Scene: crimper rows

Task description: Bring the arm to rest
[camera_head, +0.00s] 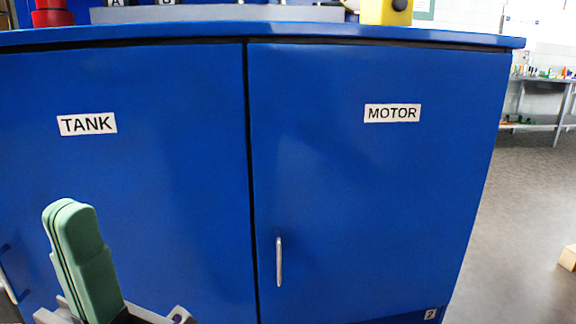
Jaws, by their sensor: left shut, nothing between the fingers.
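My left gripper (70,208) shows at the lower left in the head view, with its green fingers pressed together and pointing up. It is shut and empty, in front of the blue cabinet door labelled TANK (170,180). It touches nothing that I can see. My right gripper is not in the picture.
A second blue door labelled MOTOR (380,200) has a vertical metal handle (279,261). Another handle (8,282) is at the left edge. On top stand a red object (52,14) and a yellow box (386,11). Open floor (515,230) lies to the right.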

